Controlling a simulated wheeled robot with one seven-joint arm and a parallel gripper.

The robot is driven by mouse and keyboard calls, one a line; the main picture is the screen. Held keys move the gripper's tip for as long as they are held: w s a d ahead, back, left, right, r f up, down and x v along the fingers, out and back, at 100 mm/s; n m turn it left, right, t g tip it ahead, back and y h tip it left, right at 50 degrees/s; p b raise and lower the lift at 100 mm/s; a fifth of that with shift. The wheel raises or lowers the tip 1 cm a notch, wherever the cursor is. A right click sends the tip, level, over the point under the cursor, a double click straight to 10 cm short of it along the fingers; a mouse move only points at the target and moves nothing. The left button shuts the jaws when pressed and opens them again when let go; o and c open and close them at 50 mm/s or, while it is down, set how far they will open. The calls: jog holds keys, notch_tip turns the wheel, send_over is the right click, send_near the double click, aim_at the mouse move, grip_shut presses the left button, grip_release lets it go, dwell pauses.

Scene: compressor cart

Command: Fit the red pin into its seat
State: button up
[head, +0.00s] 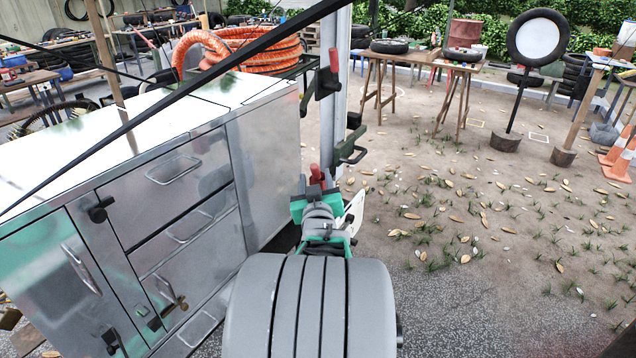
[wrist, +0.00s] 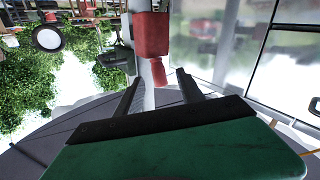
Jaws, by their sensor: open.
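A red pin (head: 316,174) stands just beyond my gripper (head: 318,193) in the head view, close to the grey post. In the wrist view the red pin (wrist: 152,36) shows a wide block and a narrower end that lies beyond and between the fingertips of my gripper (wrist: 159,78). My gripper is open, with a finger on each side of the narrow end. I cannot tell whether they touch it. A second red piece (head: 333,60) sits at a dark bracket (head: 323,84) higher on the post. I cannot make out which part is the seat.
The grey post (head: 341,60) rises beside a metal cabinet (head: 262,165). A dark green clamp (head: 349,153) juts from the post; it shows left of the fingers in the wrist view (wrist: 116,60). An orange hose coil (head: 245,48) lies behind the cabinet top. Leaf-strewn ground is open at right.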

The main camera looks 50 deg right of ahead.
jog(key=p+x, duration=0.1)
jog(key=x, duration=0.6)
jog(key=shift+w+d+r, duration=0.15)
jog(key=shift+w+d, duration=0.05)
jog(key=shift+d, duration=0.15)
jog(key=shift+c, duration=0.2)
grip_shut()
